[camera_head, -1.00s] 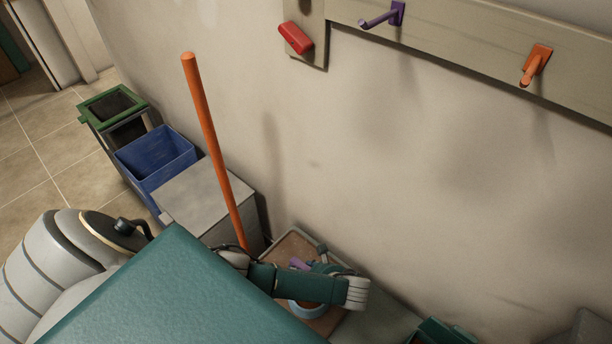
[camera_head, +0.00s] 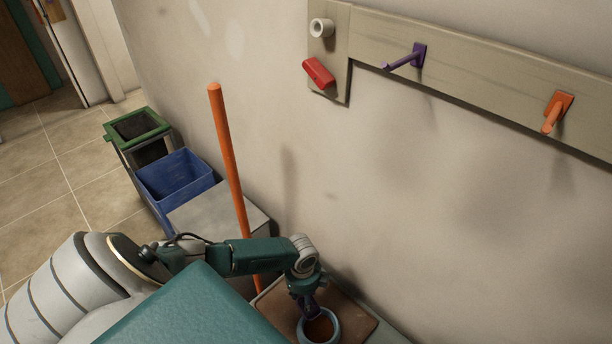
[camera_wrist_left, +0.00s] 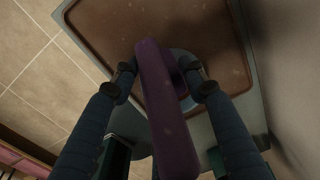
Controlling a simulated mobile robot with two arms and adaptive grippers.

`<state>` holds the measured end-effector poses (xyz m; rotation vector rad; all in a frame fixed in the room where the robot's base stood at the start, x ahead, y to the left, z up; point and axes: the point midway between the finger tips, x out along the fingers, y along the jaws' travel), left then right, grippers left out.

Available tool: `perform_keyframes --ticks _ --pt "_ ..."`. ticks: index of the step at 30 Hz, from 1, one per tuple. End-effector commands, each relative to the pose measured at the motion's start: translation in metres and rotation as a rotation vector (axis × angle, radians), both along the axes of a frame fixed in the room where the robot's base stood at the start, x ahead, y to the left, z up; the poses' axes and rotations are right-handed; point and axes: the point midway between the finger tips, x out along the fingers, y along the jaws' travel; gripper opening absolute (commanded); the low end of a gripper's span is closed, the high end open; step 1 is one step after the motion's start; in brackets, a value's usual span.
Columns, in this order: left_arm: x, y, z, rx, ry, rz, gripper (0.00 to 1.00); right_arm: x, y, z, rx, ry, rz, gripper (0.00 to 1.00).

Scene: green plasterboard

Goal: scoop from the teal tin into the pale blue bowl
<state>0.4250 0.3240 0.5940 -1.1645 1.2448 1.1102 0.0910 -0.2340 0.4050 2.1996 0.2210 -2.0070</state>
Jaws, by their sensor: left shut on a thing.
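The pale blue bowl (camera_head: 337,325) stands on a brown-surfaced tray (camera_head: 362,322) at the bottom of the head view, with something brown inside. My left gripper (camera_head: 307,296) is right at the bowl, pointing down, shut on a purple scoop (camera_head: 312,308). In the left wrist view the purple handle (camera_wrist_left: 165,115) runs between the fingers and covers much of the bowl (camera_wrist_left: 185,100) behind it. The scoop's far end is hidden, so I cannot tell whether it is loaded or touches the bowl. I cannot make out the teal tin for certain. My right gripper is out of view.
A tall orange pole (camera_head: 230,160) stands left of the tray, by a grey box (camera_head: 215,215). A blue bin (camera_head: 175,178) and a green-rimmed bin (camera_head: 137,128) stand farther left. The wall, with a peg rail (camera_head: 470,62), rises close behind the tray.

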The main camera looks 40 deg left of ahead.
Motion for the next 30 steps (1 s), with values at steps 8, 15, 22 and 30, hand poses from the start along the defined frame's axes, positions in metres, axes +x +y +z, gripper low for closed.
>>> perform_keyframes --ticks 8,15,22,30 --pt "0.000 0.000 0.001 0.001 0.001 0.000 0.19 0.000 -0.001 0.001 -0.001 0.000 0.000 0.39" --pt "0.000 0.000 0.008 0.002 0.001 0.000 0.16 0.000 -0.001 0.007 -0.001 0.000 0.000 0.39" --pt "0.000 0.000 0.027 0.003 0.002 0.001 0.16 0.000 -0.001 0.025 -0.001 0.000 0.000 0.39" --pt "0.000 0.000 0.048 0.003 0.002 0.001 0.16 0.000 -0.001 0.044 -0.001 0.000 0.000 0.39"
